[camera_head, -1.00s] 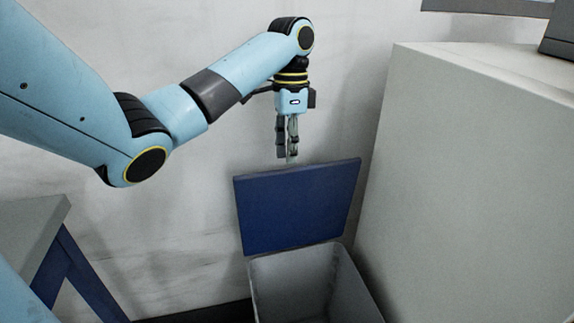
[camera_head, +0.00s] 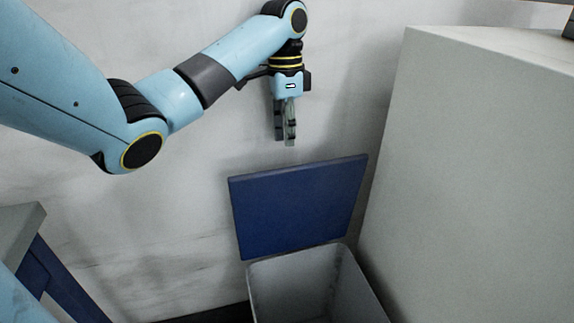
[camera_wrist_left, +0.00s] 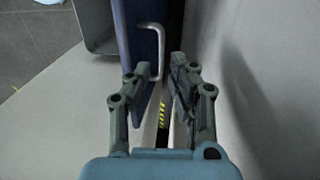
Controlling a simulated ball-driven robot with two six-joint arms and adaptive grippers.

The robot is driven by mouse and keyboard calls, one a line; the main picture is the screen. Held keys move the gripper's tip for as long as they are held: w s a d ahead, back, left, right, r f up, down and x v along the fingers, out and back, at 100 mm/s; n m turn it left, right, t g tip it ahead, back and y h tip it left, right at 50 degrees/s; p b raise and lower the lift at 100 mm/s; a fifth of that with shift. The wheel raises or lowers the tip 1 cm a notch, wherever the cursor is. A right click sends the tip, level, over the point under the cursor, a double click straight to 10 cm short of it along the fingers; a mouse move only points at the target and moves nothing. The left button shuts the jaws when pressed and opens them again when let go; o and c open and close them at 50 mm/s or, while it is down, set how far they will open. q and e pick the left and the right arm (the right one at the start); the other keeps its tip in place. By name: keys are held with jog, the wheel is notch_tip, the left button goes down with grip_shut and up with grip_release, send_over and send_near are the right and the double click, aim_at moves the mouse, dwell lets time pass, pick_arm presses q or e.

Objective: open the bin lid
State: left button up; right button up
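The blue bin lid (camera_head: 298,208) stands upright, raised at the back edge of the grey bin (camera_head: 275,290), whose open top and inside show. In the left wrist view the lid (camera_wrist_left: 128,30) is seen nearly edge-on, with a grey bar handle (camera_wrist_left: 159,45) on its side toward the wall. My left gripper (camera_head: 290,143) points down just above the lid's top edge, apart from it. In the left wrist view its fingers (camera_wrist_left: 160,68) are spread with nothing held between them. The bin (camera_wrist_left: 95,28) also shows there at the upper left. My right gripper is not in view.
A large pale cabinet (camera_head: 475,180) stands close on the right of the bin. A grey wall (camera_head: 130,215) is behind the lid. A table with a blue leg (camera_head: 55,285) is at the lower left. Yellow-black striping (camera_wrist_left: 162,115) shows below the fingers.

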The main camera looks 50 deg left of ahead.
pick_arm(q)
jog(key=f, duration=0.7)
jog(key=shift+s+d+b, duration=0.15)
jog(key=shift+d+b, duration=0.05)
jog(key=shift+b, duration=0.2)
grip_shut()
